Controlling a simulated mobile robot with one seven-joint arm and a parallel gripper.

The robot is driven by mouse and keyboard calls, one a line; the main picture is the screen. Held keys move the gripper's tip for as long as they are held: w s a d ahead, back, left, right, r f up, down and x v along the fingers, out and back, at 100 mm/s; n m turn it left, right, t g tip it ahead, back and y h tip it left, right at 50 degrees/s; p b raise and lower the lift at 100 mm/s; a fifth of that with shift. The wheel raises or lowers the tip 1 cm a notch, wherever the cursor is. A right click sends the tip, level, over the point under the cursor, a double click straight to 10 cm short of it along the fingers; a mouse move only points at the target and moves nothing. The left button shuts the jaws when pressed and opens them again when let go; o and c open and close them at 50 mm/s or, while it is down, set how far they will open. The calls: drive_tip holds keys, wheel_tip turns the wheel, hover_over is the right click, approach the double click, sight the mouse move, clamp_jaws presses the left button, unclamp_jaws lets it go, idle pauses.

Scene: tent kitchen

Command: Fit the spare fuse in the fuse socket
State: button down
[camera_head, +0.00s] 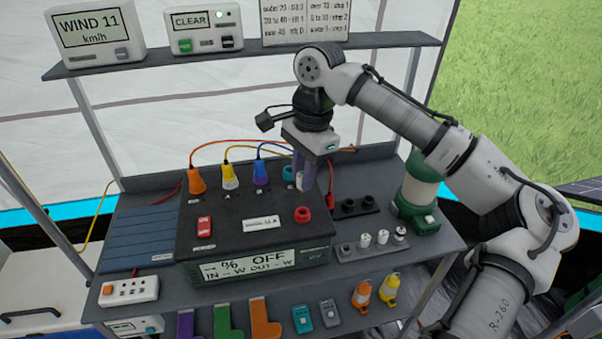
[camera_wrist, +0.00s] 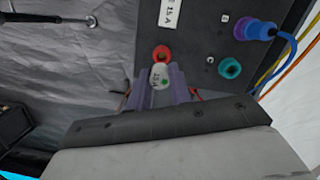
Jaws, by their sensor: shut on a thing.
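My gripper (camera_head: 306,180) is shut on a pale fuse (camera_wrist: 158,76), printed "15 A" with a green mark, held between its purple fingers in the wrist view. In the head view the gripper is above the right part of the dark power box (camera_head: 228,232). The red ring-shaped fuse socket (camera_head: 302,214) is on the box top, right of a white label (camera_head: 262,222). In the wrist view the red socket (camera_wrist: 162,53) shows just beyond the fuse's upper end. Whether the fuse touches it cannot be told. The box display (camera_head: 250,266) reads "OFF".
A teal socket (camera_head: 288,173) and several coloured plugs with cables line the box's back. A holder (camera_head: 350,253) with several white fuses stands to the right, with another dark strip (camera_head: 346,212) behind it. A green-and-white lantern (camera_head: 416,195) stands at the right.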

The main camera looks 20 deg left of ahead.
drive_tip(key=shift+f+b, duration=2.2)
drive_tip(key=shift+b, duration=0.15)
drive_tip(key=shift+r+p, duration=0.1)
drive_tip(key=shift+p, duration=1.35)
drive_tip(key=shift+f, duration=1.6)
drive_tip(key=c, duration=1.2)
unclamp_jaws()
drive_tip(key=shift+r, duration=0.1)
